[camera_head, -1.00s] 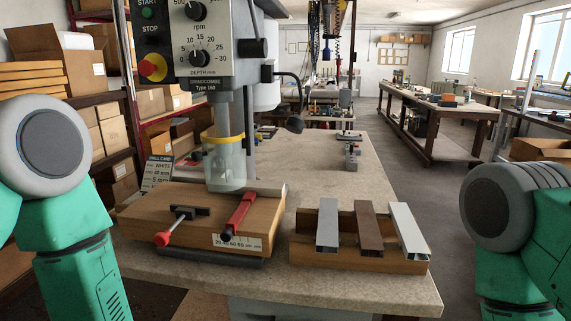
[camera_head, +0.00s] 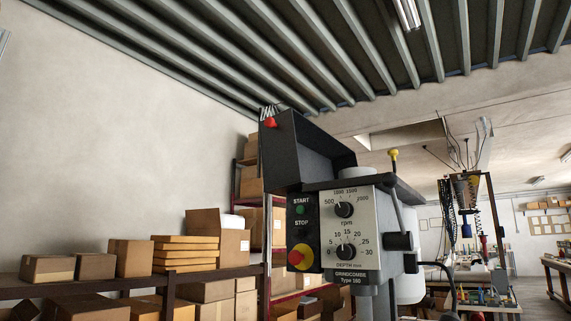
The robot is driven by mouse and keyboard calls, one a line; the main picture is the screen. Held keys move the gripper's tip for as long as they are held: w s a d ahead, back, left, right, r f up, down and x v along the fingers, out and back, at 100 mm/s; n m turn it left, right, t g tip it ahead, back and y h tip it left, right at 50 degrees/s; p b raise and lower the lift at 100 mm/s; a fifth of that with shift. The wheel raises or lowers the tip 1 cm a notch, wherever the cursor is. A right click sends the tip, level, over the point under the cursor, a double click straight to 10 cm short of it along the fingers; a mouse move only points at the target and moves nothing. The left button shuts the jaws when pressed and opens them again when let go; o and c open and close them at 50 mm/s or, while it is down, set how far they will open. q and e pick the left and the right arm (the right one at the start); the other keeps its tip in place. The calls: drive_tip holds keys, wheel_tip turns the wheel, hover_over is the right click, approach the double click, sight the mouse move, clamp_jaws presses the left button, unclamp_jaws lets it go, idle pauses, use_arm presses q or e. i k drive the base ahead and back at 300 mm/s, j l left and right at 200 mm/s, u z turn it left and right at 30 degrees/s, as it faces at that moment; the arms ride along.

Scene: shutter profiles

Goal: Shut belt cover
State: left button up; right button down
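The belt cover (camera_head: 305,152) is the dark lid at the top of the drill press. It stands raised and tilted up at the left, with a red knob (camera_head: 271,122) at its upper left corner. The drill press head (camera_head: 350,235) below it has START and STOP buttons, rpm and depth dials and a red and yellow emergency stop. Neither gripper is in view, and neither of my arms shows.
Shelves on the left hold several cardboard boxes (camera_head: 130,257). A lever with a yellow knob (camera_head: 394,154) stands up behind the head. A dark handle (camera_head: 398,240) is on its right side. Workbenches stand far back at the right.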

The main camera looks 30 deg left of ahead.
sight(295, 152)
drive_tip(key=i+j+u, duration=0.15)
drive_tip(key=j+u, duration=0.3)
drive_tip(key=i+j+u, duration=0.2)
drive_tip(key=j+u, duration=0.25)
drive_tip(key=i+j+u, duration=0.2)
drive_tip(key=u, duration=0.2)
drive_tip(key=i+j+u, duration=0.2)
drive_tip(key=i+u, duration=0.25)
drive_tip(key=i+j+u, duration=0.2)
drive_tip(key=i+u, duration=0.15)
drive_tip(key=i+j+u, duration=0.15)
drive_tip(key=i+u, duration=0.2)
drive_tip(key=i+z, duration=0.5)
drive_tip(key=i+j+z, duration=0.2)
drive_tip(key=i+z, duration=0.15)
drive_tip(key=z, duration=0.15)
drive_tip(key=i+z, duration=0.15)
drive_tip(key=z, duration=0.3)
drive_tip(key=i+z, duration=0.1)
drive_tip(key=z, duration=0.35)
drive_tip(key=i+j+z, duration=0.1)
drive_tip(key=z, duration=0.35)
drive_tip(key=i+j+z, duration=0.1)
drive_tip(key=z, duration=0.35)
drive_tip(key=j+z, duration=0.25)
drive_tip(key=z, duration=0.2)
